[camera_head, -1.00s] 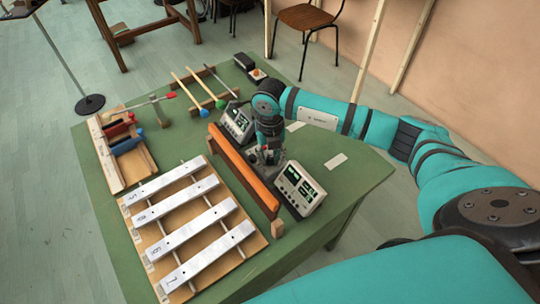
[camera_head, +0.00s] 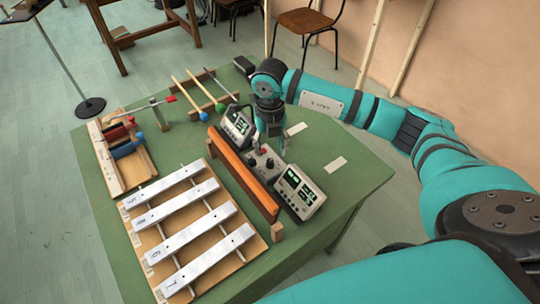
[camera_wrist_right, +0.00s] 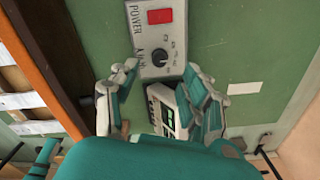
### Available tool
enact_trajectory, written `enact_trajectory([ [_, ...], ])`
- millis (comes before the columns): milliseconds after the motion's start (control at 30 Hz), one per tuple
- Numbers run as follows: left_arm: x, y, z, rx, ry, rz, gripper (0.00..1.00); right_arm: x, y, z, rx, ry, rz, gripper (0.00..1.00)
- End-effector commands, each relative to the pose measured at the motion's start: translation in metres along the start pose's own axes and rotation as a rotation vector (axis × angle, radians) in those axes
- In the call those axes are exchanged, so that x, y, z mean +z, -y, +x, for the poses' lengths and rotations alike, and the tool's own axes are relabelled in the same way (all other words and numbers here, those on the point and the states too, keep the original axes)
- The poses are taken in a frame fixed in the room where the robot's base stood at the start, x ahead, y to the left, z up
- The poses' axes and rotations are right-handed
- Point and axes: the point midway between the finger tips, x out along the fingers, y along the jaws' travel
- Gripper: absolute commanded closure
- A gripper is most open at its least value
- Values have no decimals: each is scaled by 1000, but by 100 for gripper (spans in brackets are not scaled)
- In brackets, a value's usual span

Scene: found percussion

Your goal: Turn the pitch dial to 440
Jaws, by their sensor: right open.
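The small grey box (camera_head: 258,170) with a dark dial and a red switch stands between two display units. In the right wrist view the box (camera_wrist_right: 145,30) shows a red POWER switch (camera_wrist_right: 160,16) and a round black dial (camera_wrist_right: 158,58) with a white pointer mark. My right gripper (camera_head: 273,148) points down above the far side of the box. In the wrist view its two fingers (camera_wrist_right: 160,72) are spread, with nothing held, on either side of the dial's near edge. Whether they touch anything is unclear. My left gripper is out of view.
Display units stand at the back (camera_head: 237,126) and front (camera_head: 299,192) of the box; their digits are unreadable. An orange-brown bar (camera_head: 243,172) runs beside them, then metal chime bars (camera_head: 190,237). Mallets (camera_head: 198,91) lie farther back. The green table's (camera_head: 350,190) right side is mostly clear.

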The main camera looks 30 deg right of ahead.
Motion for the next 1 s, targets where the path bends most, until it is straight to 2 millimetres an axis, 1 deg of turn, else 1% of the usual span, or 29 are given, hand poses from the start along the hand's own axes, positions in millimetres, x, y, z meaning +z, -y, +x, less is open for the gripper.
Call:
enact_trajectory([
  [33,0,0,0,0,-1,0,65,1,0,-12,1,4,-1,53],
  [100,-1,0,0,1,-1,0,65,1,0,-27,1,5,-2,53],
  [200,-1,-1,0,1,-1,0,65,1,0,-43,1,3,0,53],
  [333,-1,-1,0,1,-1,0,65,0,0,-57,0,0,0,53],
  [500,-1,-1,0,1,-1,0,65,0,0,-63,0,0,0,53],
  [933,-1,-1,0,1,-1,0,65,0,0,-63,0,-1,0,53],
  [1000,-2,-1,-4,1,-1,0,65,0,0,-66,0,0,0,53],
])
